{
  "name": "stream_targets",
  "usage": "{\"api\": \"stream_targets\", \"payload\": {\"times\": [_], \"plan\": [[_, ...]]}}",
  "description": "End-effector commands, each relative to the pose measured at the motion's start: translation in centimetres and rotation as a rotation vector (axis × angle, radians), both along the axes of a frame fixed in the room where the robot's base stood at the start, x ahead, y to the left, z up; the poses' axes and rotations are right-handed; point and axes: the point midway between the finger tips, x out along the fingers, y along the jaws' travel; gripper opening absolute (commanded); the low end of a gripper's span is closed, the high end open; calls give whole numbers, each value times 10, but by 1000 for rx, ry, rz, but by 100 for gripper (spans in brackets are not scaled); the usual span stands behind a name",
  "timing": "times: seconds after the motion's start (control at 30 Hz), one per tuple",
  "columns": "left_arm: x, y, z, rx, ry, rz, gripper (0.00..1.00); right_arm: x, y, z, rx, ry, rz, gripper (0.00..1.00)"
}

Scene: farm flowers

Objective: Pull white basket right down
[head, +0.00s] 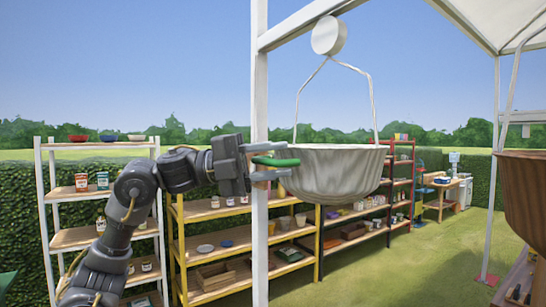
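A white, bowl-shaped basket (335,175) hangs level from a white round disc (329,36) by thin wire arms. A green loop (276,161) sticks out from the left side of its rim. My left gripper (275,161) comes in from the left at rim height. Its two grey fingers are apart, one above and one below the green loop, with the loop between them. I cannot tell whether either finger touches it. The fingertips reach close to the basket's left side. My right gripper is not in view.
A white tent post (260,90) stands by my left gripper. A brown basket (525,195) hangs at the right edge. Behind are a white shelf (97,145), a yellow shelf (235,210) and a red shelf (402,182) with goods. Grass (405,265) below the white basket is clear.

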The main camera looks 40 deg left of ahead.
Motion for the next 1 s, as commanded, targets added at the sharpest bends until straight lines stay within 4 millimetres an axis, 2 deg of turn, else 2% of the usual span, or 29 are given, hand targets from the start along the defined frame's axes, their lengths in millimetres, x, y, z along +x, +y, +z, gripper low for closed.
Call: {"api": "stream_targets", "payload": {"times": [0.13,0.4,0.73,1.0], "plan": [[0,0,0,0,0,0,33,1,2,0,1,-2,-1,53],[0,0,0,0,0,0,0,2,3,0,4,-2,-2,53],[0,0,-3,1,0,0,0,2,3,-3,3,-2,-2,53],[1,0,-34,1,3,0,0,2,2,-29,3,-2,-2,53]]}}
